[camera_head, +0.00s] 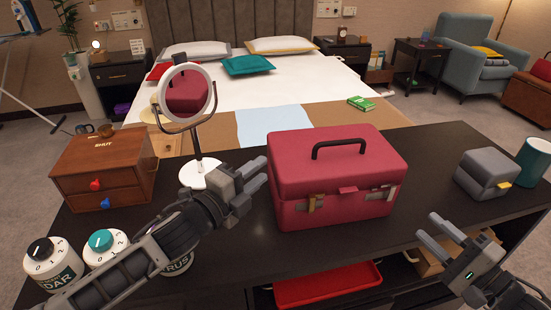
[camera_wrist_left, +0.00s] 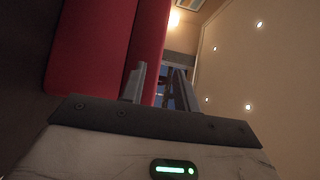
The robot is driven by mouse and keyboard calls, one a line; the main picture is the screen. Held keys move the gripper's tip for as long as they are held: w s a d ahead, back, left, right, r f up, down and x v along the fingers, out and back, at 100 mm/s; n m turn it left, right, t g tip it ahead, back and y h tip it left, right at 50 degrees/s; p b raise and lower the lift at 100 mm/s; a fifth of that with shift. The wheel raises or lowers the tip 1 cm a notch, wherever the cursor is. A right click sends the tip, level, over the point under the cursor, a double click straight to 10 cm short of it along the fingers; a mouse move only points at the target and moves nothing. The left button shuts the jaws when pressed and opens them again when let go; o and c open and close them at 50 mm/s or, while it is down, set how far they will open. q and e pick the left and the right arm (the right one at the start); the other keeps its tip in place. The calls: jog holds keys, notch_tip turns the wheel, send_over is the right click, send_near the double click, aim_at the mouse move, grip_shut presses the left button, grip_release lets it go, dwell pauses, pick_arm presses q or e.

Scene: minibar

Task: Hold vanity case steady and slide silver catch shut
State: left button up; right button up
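The red vanity case (camera_head: 330,160) stands upright on the dark counter, lid down, black handle (camera_head: 339,148) on top. A brass-coloured catch (camera_head: 315,203) is at the front left and a silver catch (camera_head: 381,194) at the front right; the silver catch's exact position is too small to tell. My left gripper (camera_head: 264,171) is open beside the case's left side, very close; contact is unclear. In the left wrist view its fingers (camera_wrist_left: 158,82) show a gap, with the red case (camera_wrist_left: 95,50) alongside. My right gripper (camera_head: 430,230) is open and empty, right of and in front of the case.
A round mirror (camera_head: 187,93) and wooden drawer box (camera_head: 105,168) stand left, with dial-topped canisters (camera_head: 52,262) in front. A grey box (camera_head: 484,174) and teal cup (camera_head: 535,158) stand right. A red tray (camera_head: 325,288) is below. Counter between case and grey box is clear.

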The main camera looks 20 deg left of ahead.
aim_at(277, 157)
pick_arm(q)
jog(key=x, duration=0.7)
jog(key=shift+s, duration=0.1)
grip_shut()
dwell(1.1)
pick_arm(e)
jog(key=shift+c, duration=0.6)
jog(key=shift+n+t+h, duration=0.4)
jog(key=shift+t+h, duration=0.1)
jog(key=shift+h, duration=0.3)
jog(key=d, duration=0.1)
jog(key=w+d, duration=0.1)
jog(key=d, duration=0.3)
jog(key=shift+w+r, duration=0.35)
jog(key=shift+r, duration=0.05)
grip_shut()
